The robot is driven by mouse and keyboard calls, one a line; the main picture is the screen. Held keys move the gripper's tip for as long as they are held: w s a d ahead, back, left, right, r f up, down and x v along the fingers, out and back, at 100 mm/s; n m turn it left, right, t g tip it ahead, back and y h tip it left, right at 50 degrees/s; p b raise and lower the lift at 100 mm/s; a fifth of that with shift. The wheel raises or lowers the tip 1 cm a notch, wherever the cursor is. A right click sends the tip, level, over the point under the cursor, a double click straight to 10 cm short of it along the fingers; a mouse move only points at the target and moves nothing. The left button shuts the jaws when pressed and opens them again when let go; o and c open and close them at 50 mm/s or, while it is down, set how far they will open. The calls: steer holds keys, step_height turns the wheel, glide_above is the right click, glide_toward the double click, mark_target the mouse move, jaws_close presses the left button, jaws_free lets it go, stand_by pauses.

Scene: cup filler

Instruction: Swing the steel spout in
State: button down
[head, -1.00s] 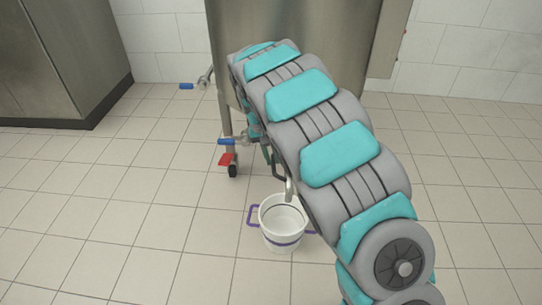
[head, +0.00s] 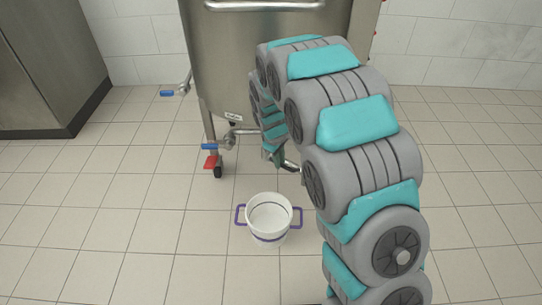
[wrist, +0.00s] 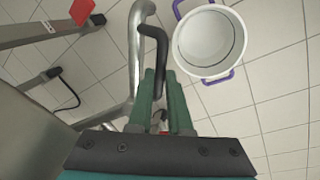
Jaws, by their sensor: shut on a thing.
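The steel spout (head: 291,166) sticks out low at the front of the tank, mostly hidden behind my arm in the head view. In the wrist view the spout (wrist: 134,60) is a bent steel pipe running up the picture, left of my fingers. A bent black handle (wrist: 152,38) lies beside it. My gripper (wrist: 160,78) has its green fingers closed around the lower part of that handle. In the head view my gripper (head: 274,156) is partly hidden by my arm. The spout's outlet end is not clear in the head view.
A white bucket (head: 268,232) with purple handles stands on the tiles in front of the steel tank (head: 226,65), right of the spout in the wrist view. A blue-handled valve (head: 209,147) and a tank leg with a red pedal (head: 211,162) are to the left. Floor around is clear.

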mark_target(290, 162)
steer(key=d+n+p, duration=0.1)
steer(key=w+d+n+p, duration=0.1)
steer(key=n+p, duration=0.1)
steer(key=shift+w+d+r+n+y, duration=0.2)
steer(key=shift+w+d+n+y, duration=0.1)
steer(key=shift+d, duration=0.1)
steer(key=shift+w+d+n+p, duration=0.6)
steer(key=shift+w+n+p, duration=0.1)
steer(key=shift+n+p, duration=0.35)
steer(key=shift+w+d+f+n+y+p, duration=0.15)
steer(key=shift+w+d+n+y+p, duration=0.25)
steer(key=shift+w+n+p, duration=0.3)
steer(key=shift+t, duration=0.3)
steer(key=c, duration=0.8)
jaws_free()
steer(key=shift+s, duration=0.1)
steer(key=shift+c, duration=0.2)
steer(key=v, duration=0.7)
steer(key=shift+r, duration=0.4)
